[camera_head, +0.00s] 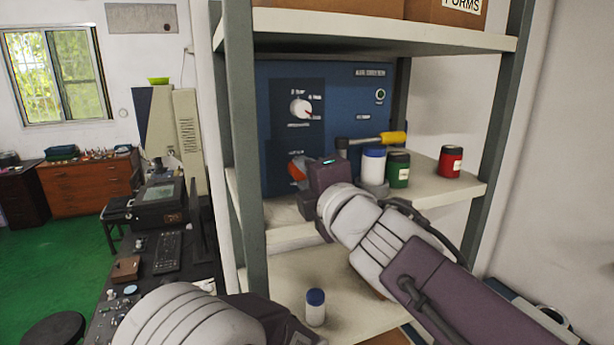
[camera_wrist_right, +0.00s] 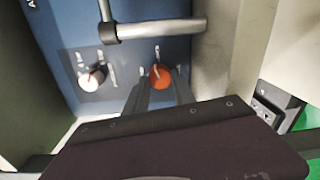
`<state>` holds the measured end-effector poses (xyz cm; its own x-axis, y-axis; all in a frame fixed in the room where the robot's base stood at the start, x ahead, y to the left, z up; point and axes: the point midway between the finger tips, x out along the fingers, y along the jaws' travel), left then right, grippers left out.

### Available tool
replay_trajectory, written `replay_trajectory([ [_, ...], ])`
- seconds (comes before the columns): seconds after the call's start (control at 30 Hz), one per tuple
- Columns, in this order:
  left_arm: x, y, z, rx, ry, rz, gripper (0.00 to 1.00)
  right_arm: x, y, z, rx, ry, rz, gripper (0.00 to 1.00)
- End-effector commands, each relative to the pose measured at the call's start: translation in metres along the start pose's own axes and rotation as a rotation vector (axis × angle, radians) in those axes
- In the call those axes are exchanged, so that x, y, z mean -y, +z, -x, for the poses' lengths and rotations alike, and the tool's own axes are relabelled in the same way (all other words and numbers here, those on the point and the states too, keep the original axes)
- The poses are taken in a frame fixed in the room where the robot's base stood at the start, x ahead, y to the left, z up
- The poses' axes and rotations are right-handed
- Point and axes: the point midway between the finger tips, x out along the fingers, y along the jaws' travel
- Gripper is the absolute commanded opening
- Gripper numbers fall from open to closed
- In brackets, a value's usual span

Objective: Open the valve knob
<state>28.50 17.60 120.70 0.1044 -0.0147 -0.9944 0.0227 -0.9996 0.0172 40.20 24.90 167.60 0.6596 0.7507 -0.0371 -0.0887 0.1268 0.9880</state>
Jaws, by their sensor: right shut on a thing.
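The orange valve knob (camera_head: 295,171) sits low on the front of a blue panel unit (camera_head: 335,95) on the shelf. In the right wrist view the knob (camera_wrist_right: 160,76) lies between the tips of two dark fingers. My right gripper (camera_head: 304,170) is shut on this knob, coming in from the right and covering part of it in the head view. A short pale mark shows on the knob's face. My left arm crosses the bottom of the head view; its fingers cannot be made out.
A white knob (camera_head: 301,108) with a red mark is above the orange one. A yellow-handled tool (camera_head: 385,139), white jar (camera_head: 373,167), green jar (camera_head: 399,170) and red jar (camera_head: 451,161) stand right. A blue-capped bottle (camera_head: 315,308) is on the lower shelf. Shelf posts flank the unit.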

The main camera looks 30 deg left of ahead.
Motion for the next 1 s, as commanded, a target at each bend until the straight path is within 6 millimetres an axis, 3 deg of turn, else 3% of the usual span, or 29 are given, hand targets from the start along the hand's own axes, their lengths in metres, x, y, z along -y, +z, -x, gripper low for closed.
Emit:
replay_trajectory([
  [0.5, 0.0000, 0.0000, -0.0001, 0.000, 0.000, 0.000, 0.36, -0.0022, 0.0003, 0.0002, -0.014, 0.002, -0.309, 0.00],
  [1.0, 0.0000, 0.0000, -0.0001, 0.000, 0.000, 0.000, 0.36, -0.0036, 0.0004, 0.0006, -0.017, 0.005, -0.365, 0.00],
])
